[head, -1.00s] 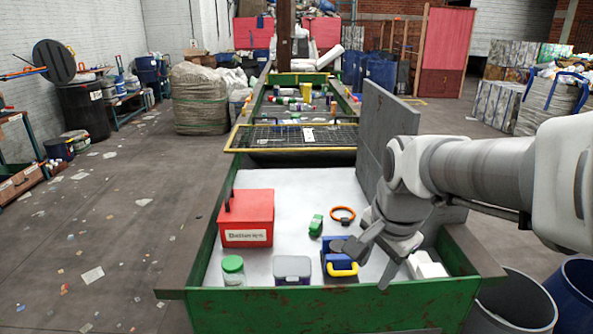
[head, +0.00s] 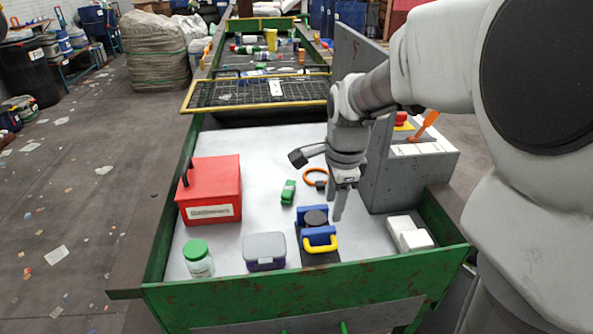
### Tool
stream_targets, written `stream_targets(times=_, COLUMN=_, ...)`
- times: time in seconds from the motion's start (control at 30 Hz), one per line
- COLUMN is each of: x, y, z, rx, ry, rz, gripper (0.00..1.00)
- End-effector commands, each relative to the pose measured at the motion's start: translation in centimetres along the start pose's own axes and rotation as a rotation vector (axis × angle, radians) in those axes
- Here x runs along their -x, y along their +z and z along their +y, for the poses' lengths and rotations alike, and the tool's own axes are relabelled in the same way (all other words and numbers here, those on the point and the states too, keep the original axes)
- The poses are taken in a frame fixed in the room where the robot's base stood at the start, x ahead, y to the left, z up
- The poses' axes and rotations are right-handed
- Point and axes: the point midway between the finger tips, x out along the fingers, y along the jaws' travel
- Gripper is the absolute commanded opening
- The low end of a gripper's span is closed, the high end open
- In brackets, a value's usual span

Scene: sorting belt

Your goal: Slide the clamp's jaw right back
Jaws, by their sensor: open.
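The clamp stands near the front of the white sorting surface. It has two blue jaws (head: 314,213), a dark base (head: 318,258) and a yellow handle (head: 321,244) at its front. A dark round piece (head: 316,218) sits between the jaws; I cannot tell whether both jaws touch it. My gripper (head: 338,210) points down just right of and behind the clamp, apart from the yellow handle. It is open and holds nothing visible. Its fingers overlap from this angle, so the gap between them is hard to see.
A red box (head: 209,190), a green-lidded jar (head: 198,260) and a grey-lidded tub (head: 264,251) stand left of the clamp. A green item (head: 288,192) and an orange ring (head: 316,178) lie behind it. A green rim (head: 300,292) borders the front.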

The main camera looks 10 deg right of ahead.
Motion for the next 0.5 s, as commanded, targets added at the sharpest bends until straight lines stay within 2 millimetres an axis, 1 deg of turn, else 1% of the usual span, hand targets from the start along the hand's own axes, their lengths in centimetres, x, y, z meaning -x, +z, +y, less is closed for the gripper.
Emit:
stream_targets(times=0.03, x=-0.9, y=0.0, z=0.1, rx=0.0, ry=0.005, rz=0.0, gripper=0.5)
stream_targets(times=0.17, x=-3.6, y=0.0, z=0.2, rx=0.002, ry=0.006, rz=0.0, gripper=0.5)
stream_targets(times=0.5, x=-11.1, y=0.0, z=0.2, rx=0.003, ry=0.006, rz=0.0, gripper=0.5)
